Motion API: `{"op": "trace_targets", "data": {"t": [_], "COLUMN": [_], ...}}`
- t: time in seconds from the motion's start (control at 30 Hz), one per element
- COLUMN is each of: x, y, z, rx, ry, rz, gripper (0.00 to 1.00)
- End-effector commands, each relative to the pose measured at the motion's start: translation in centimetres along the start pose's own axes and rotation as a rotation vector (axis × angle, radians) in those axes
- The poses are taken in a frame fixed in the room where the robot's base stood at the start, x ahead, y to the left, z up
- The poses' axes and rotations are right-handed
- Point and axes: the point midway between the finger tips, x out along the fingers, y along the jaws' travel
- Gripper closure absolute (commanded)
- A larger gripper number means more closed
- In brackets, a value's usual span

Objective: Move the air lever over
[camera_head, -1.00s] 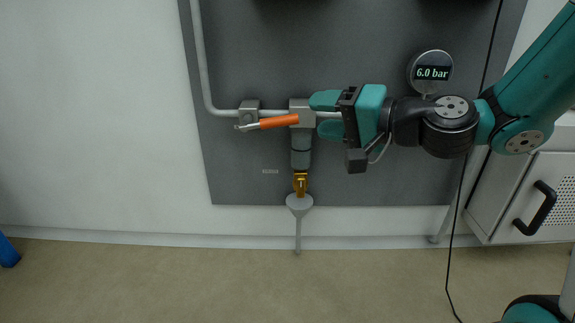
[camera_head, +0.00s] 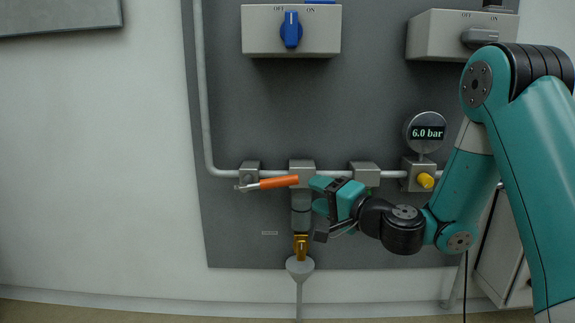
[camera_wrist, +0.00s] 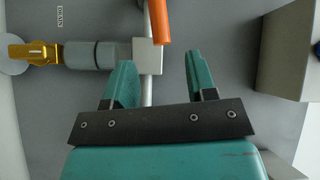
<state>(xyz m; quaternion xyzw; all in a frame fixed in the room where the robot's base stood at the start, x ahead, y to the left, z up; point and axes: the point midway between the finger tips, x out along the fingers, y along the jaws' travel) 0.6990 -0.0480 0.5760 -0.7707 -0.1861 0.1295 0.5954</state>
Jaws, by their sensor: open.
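The air lever has an orange handle (camera_head: 278,182) and lies nearly level across the front of the valve block (camera_head: 302,168), its metal end to the left. In the wrist view the orange handle (camera_wrist: 160,20) is beyond the fingertips, roughly in line with the gap between them. My gripper (camera_head: 319,195) is just right of the valve, slightly below the handle's right end. In the wrist view my gripper (camera_wrist: 158,65) is open with nothing between its fingers. I see no clear contact with the lever.
A grey pipe (camera_head: 203,100) runs down and across the panel. A gauge (camera_head: 424,132) reads 6.0 bar, with a yellow knob (camera_head: 426,180) below. Above is a box with a blue switch (camera_head: 291,30).

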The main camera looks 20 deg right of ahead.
Motion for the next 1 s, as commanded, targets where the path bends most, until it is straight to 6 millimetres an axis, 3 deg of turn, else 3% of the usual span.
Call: {"op": "trace_targets", "data": {"t": [0.03, 0.5, 0.7, 1.0], "x": [0.9, 8.5, 10.0, 10.1], "y": [-0.8, -0.2, 0.0, 0.1], "z": [-0.1, 0.1, 0.1, 0.1], "rx": [0.003, -0.005, -0.002, 0.0], "ry": [-0.004, -0.003, -0.001, 0.0], "rz": [0.002, -0.002, -0.001, 0.0], "gripper": [0.48, 0.48, 0.48, 0.51]}}
